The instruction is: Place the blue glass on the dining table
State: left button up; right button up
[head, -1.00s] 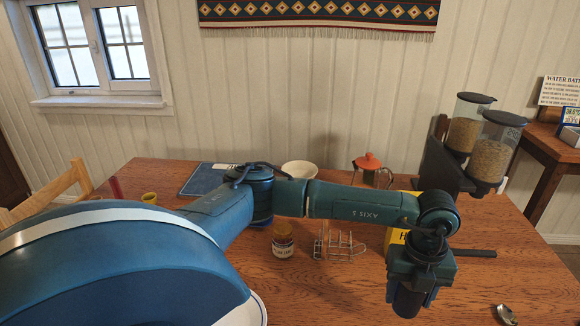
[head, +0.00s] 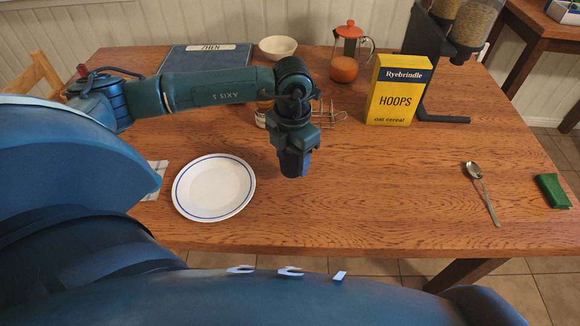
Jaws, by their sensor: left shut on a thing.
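My left gripper (head: 293,147) is in the middle of the head view, pointing down over the dining table (head: 380,195). It is shut on the blue glass (head: 294,166), a dark blue cup-like shape below the jaws. The glass looks upright, and the gripper hides its upper part. Whether its base touches the wood cannot be told. My right gripper is not in view.
A white plate (head: 214,188) lies just left of the glass. A yellow cereal box (head: 394,92), wire rack (head: 328,117), French press (head: 346,60) and bowl (head: 278,47) stand behind. A spoon (head: 480,190) and green item (head: 552,191) lie right. Bare wood lies between glass and spoon.

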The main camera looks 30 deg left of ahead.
aim_at(292, 172)
pick_arm(q)
notch_tip(292, 172, down, 5)
jog(key=shift+r, duration=0.1)
dwell(0.3)
jog(key=o, duration=1.1)
jog(key=shift+f, duration=0.2)
notch_tip(292, 172, up, 12)
jog(key=shift+r, duration=0.2)
